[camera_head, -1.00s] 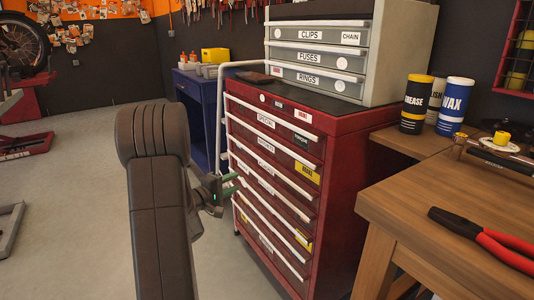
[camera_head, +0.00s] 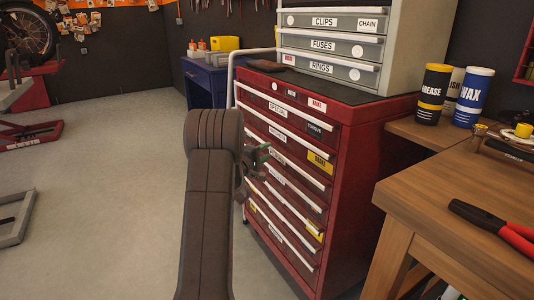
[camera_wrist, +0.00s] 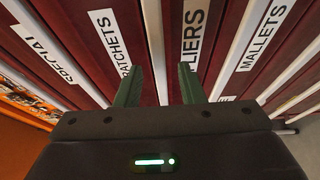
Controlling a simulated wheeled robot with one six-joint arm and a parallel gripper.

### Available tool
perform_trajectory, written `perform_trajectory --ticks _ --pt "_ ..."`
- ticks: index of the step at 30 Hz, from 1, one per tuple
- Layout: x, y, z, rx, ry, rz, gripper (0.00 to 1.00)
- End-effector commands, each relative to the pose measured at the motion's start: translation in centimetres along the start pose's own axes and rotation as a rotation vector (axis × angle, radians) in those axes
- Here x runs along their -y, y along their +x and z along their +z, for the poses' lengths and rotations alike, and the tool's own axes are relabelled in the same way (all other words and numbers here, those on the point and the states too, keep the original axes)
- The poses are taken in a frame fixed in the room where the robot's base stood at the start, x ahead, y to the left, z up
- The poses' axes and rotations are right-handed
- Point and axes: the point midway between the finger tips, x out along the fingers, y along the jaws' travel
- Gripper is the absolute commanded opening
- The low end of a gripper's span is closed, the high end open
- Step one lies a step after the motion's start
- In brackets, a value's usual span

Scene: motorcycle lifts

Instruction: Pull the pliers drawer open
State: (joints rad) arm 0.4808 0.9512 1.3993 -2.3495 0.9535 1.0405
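The pliers drawer (camera_wrist: 200,22) is one of several shut drawers in the red tool cabinet (camera_head: 345,180). The drawer's white bar handle (camera_wrist: 155,45) runs along the edge between the "RATCHETS" and "PLIERS" labels. My gripper (camera_wrist: 159,80) is open, with two green fingers, one on each side of this handle in the picture. I cannot tell whether they touch it. In the head view my gripper (camera_head: 263,158) is close to the cabinet front, partly hidden by my arm.
A grey cabinet (camera_head: 420,50) of smaller drawers stands on the red one. A wooden bench (camera_head: 450,190) with red-handled pliers (camera_head: 490,228) and cans is at the right. A blue cabinet (camera_head: 205,88) stands behind.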

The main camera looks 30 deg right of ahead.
Motion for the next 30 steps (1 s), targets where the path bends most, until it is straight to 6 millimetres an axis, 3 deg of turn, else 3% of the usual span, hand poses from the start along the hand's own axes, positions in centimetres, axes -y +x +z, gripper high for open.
perform_trajectory --ticks 5,13,14,19,30 --pt "0.0 1.23 -0.02 -0.001 -0.001 0.0 0.35" --pt "-0.03 1.38 -0.02 -0.001 -0.001 0.0 0.35" --pt "-0.03 1.38 -0.02 -0.001 -0.001 0.0 0.34" --pt "-0.03 1.36 -0.02 -0.001 -0.001 0.0 0.0" --pt "0.09 1.09 -0.93 -0.002 0.001 -0.001 0.0"
